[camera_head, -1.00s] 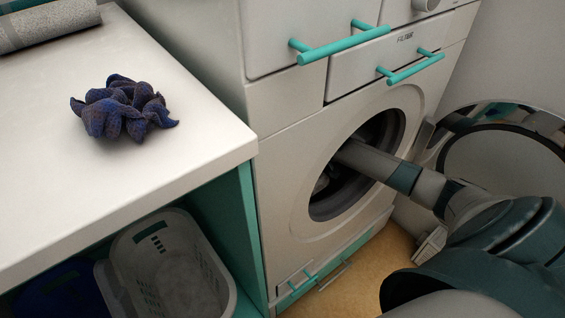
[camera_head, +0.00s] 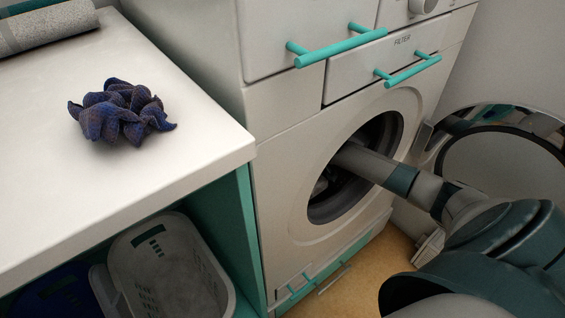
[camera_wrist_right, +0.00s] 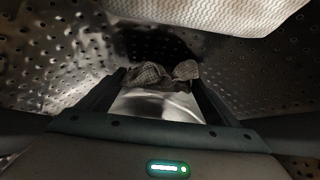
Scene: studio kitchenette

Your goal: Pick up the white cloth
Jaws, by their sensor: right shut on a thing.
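My right arm reaches through the round door opening of the washing machine (camera_head: 283,205), so its gripper is hidden in the head view. In the right wrist view, my right gripper (camera_wrist_right: 160,82) is inside the perforated metal drum. It is shut on a crumpled, greyish-white cloth (camera_wrist_right: 150,74) with a fine checked texture, held between the fingertips. The dim light makes its exact colour hard to tell. A larger white, waffle-textured piece (camera_wrist_right: 215,12) shows above it; I cannot tell if it is fabric. My left gripper is not in view.
The glass door (camera_head: 505,165) stands open at the right. A crumpled dark blue cloth (camera_head: 120,112) lies on the white counter (camera_head: 190,150). A grey-white basket (camera_head: 170,270) sits under the counter. Teal handles (camera_head: 340,47) stick out above the door opening.

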